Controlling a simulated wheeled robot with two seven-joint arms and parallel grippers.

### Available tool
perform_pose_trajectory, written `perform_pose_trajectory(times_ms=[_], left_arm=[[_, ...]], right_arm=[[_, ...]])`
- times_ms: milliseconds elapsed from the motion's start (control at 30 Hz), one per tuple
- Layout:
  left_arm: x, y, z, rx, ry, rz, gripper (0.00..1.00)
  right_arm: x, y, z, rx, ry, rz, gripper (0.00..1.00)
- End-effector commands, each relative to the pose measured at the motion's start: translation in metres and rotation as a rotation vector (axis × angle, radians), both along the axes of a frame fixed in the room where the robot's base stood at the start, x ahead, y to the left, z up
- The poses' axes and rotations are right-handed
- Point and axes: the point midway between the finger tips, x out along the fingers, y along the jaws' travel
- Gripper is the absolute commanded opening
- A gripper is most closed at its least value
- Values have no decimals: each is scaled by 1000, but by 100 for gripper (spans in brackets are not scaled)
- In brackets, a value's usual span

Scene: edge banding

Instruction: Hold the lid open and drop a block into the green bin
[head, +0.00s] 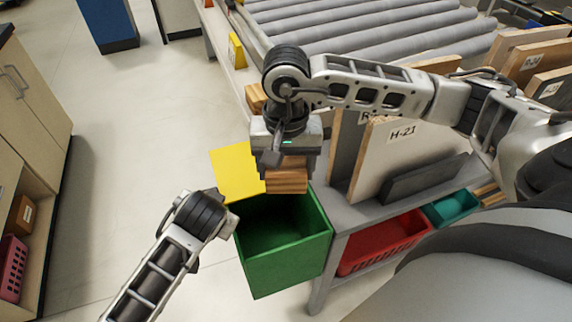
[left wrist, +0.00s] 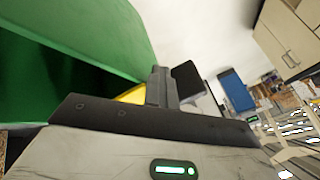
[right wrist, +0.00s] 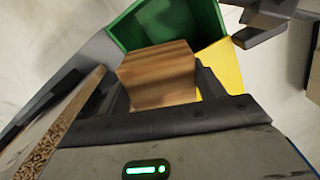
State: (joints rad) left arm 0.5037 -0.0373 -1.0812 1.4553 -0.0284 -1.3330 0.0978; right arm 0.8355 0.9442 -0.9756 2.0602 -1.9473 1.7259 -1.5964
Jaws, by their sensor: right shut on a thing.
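My right gripper (head: 287,165) is shut on a wooden block (head: 287,182) and holds it above the open green bin (head: 285,265). In the right wrist view the block (right wrist: 158,75) sits between the fingers, with the green bin (right wrist: 135,30) beyond it. The yellow lid (head: 235,172) stands open on the bin's far left side. My left gripper (left wrist: 163,88) is low by the bin's left side, near the lid. Its fingers look closed together, and a bit of yellow lid (left wrist: 133,95) shows beside them. Whether they touch the lid is unclear.
A grey bench with upright boards (head: 400,150), one marked H-21, stands right of the bin. A red crate (head: 385,245) and a teal bin (head: 452,207) sit below it. A roller conveyor (head: 370,30) is behind. The floor at left is clear.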

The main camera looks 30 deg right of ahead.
Motion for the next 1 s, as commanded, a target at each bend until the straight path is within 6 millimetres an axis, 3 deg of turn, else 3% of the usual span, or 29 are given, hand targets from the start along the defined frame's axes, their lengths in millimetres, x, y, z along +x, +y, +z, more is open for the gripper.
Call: perform_pose_trajectory(times_ms=[700,1000], left_arm=[[2,0,2,-3,-7,0,0],[2,0,2,-3,-7,0,0]], right_arm=[[0,0,-32,-1,1,0,42],[0,0,-35,0,0,0,42]])
